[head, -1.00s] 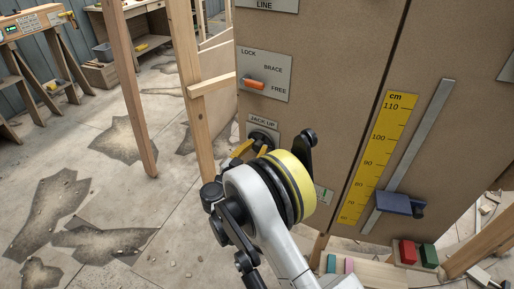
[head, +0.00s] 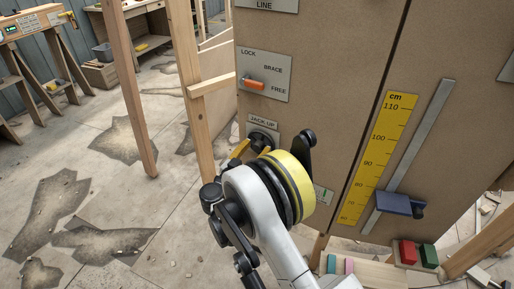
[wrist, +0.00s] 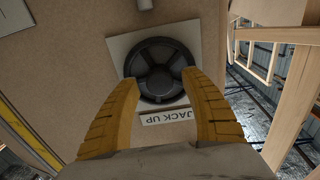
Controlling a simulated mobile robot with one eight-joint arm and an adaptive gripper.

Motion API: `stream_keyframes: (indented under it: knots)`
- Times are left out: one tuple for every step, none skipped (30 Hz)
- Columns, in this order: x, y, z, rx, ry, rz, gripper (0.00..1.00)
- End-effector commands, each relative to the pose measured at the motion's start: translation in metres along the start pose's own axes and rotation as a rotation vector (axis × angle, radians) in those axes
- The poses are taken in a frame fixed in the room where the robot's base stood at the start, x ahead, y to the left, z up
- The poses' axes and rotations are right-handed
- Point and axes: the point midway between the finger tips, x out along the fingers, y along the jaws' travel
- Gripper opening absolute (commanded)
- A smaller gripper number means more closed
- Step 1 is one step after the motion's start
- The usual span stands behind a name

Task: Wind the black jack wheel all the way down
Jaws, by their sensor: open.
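The black jack wheel (wrist: 160,69) is a round spoked handwheel on a light plate labelled "JACK UP" on the brown panel. The wrist view shows it nearly whole, with the label upside down. In the head view the wheel (head: 262,138) is partly hidden behind my gripper. My gripper (wrist: 161,82) has two yellow fingers, spread apart, with the tips over the wheel's lower left and lower right rim in the wrist view. I cannot tell whether they touch it. In the head view my gripper (head: 251,147) is mostly hidden by my own wrist.
Above the wheel is an orange lever (head: 255,84) on a LOCK/BRACE/FREE plate. To the right are a yellow cm scale (head: 379,150) and a blue slider (head: 400,204) on a grey rail. A wooden post (head: 190,95) stands left of the panel. Open floor lies further left.

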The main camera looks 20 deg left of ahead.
Motion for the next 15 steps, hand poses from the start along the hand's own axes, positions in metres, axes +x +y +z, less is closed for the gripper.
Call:
stream_keyframes:
  knots:
    - [-0.005, -0.001, 0.000, 0.000, 0.000, -0.002, 0.54]
    - [-0.009, -0.001, 0.000, 0.000, 0.000, -0.003, 0.54]
    - [-0.016, -0.002, 0.000, 0.000, 0.000, -0.004, 0.54]
    - [-0.022, -0.002, 0.000, 0.000, 0.000, -0.004, 0.54]
    - [-0.028, -0.001, 0.000, 0.000, 0.000, -0.004, 0.54]
    - [-0.037, -0.002, 0.000, 0.000, 0.000, -0.005, 0.54]
    - [-0.044, -0.002, 0.000, 0.000, 0.000, -0.005, 0.54]
    - [-0.051, -0.001, 0.000, 0.000, 0.000, -0.004, 0.54]
    - [-0.061, -0.002, 0.000, 0.000, 0.000, -0.005, 0.54]
    - [-0.067, -0.001, 0.000, 0.000, 0.000, -0.004, 0.54]
    - [-0.074, -0.002, 0.000, 0.000, 0.000, -0.005, 0.54]
    - [-0.082, -0.001, 0.000, 0.000, 0.000, -0.004, 0.54]
    - [-0.088, -0.001, 0.000, 0.000, 0.000, -0.003, 0.54]
    - [-0.093, -0.001, 0.000, 0.000, 0.000, -0.004, 0.54]
    - [-0.099, -0.001, 0.000, 0.000, 0.000, -0.003, 0.54]
